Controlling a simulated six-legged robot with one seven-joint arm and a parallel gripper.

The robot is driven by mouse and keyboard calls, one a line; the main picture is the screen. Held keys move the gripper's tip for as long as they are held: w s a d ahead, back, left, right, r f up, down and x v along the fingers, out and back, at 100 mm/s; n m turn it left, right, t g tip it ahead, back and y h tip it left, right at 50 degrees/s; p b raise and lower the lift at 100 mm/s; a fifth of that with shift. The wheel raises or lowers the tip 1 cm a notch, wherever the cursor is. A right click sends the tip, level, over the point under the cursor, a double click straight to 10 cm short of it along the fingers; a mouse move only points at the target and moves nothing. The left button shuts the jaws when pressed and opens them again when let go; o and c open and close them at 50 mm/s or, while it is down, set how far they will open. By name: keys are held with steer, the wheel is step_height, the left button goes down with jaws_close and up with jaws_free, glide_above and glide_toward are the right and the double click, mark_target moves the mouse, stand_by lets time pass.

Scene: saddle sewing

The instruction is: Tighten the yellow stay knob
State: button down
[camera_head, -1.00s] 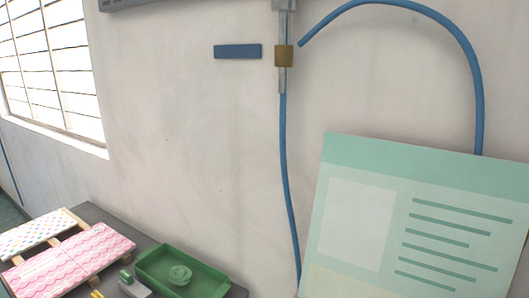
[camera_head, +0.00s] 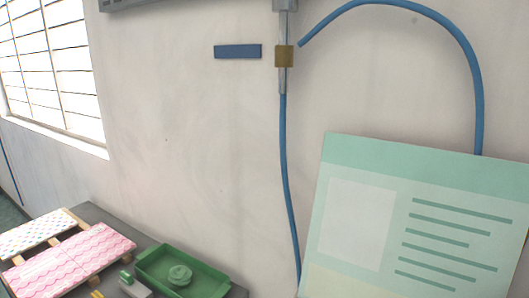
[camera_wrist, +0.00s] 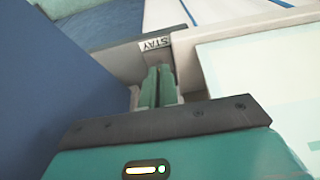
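My gripper (camera_wrist: 157,87) shows in the wrist view with its two green fingers side by side, only a narrow dark line between them. I see nothing held between them, but the tips are partly hard to make out. A white label reading STAY (camera_wrist: 156,44) is on a grey panel just beyond the fingertips. The yellow stay knob does not show clearly in either view. My gripper does not show in the head view.
A large blue surface (camera_wrist: 65,85) stands close left of the fingers, and a pale framed panel (camera_wrist: 265,75) close right. In the head view, a green tray (camera_head: 155,272), pink patterned boards (camera_head: 80,255) and a pale green board (camera_head: 400,215) stand before the wall.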

steer(key=shift+a, duration=0.1)
steer(key=shift+s+a+r, duration=0.1)
steer(key=shift+s+a, duration=0.05)
steer(key=shift+s, duration=0.1)
steer(key=shift+w+d+v, duration=0.1)
steer(key=shift+w+v, duration=0.1)
steer(key=shift+v, duration=0.75)
steer(key=shift+w+d+v, duration=0.15)
steer(key=shift+w+v, duration=0.05)
steer(key=shift+v, duration=0.75)
steer(key=shift+w+d+v, duration=0.1)
steer(key=shift+w+v, duration=0.1)
steer(key=shift+v, duration=0.75)
steer(key=shift+r, duration=0.15)
